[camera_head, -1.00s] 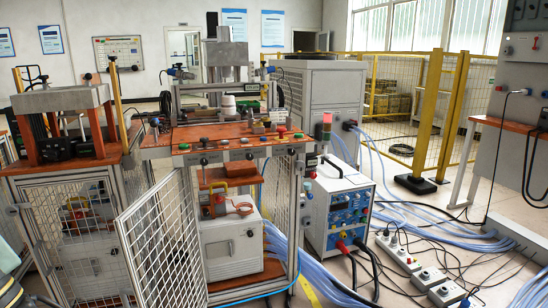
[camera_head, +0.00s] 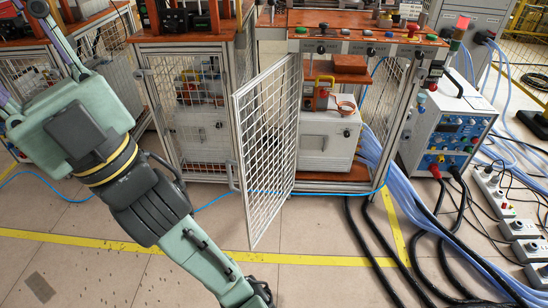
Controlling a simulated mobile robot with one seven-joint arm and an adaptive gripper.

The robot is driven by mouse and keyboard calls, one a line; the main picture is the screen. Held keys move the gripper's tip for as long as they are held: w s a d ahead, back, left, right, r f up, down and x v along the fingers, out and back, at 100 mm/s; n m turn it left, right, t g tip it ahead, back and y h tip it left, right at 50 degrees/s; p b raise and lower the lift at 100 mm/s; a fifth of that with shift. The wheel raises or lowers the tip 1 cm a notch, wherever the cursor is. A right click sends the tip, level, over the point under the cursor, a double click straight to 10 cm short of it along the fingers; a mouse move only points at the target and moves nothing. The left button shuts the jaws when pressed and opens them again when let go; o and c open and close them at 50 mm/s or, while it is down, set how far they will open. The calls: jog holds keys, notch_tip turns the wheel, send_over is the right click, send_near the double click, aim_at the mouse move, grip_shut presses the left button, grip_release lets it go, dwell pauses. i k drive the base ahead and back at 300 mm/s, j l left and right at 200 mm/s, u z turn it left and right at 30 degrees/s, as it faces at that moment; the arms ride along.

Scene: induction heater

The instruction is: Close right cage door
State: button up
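The right cage door (camera_head: 268,150) is a white mesh panel in a grey frame. It stands open, swung out toward me and to the left of its cage opening. Its far right edge meets the cage's left post, and its free edge with a handle (camera_head: 232,175) is nearer to me. Inside the open cage are a white box unit (camera_head: 323,143) and a red part with a yellow handle. My gripper (camera_head: 262,294) is at the bottom edge, low over the floor and apart from the door. It is partly cut off, so its fingers cannot be made out.
A neighbouring cage with a shut mesh door (camera_head: 187,115) stands to the left. A blue cable (camera_head: 215,200) crosses the floor by the cages. Black and pale blue hoses, a power supply (camera_head: 440,128) and power strips (camera_head: 505,205) fill the right side. The front floor is mostly clear.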

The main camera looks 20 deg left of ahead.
aim_at(235, 97)
jog(key=i+j+z, duration=0.2)
jog(key=j, duration=0.6)
jog(key=i+j+z, duration=0.2)
jog(key=j, duration=0.6)
jog(key=i+j+z, duration=0.25)
jog(key=j, duration=0.6)
jog(key=j+z, duration=0.2)
jog(key=j, duration=0.6)
jog(key=k+j+u, duration=0.1)
jog(key=k, duration=0.3)
jog(key=k+j+u, duration=0.15)
jog(key=k+j, duration=0.2)
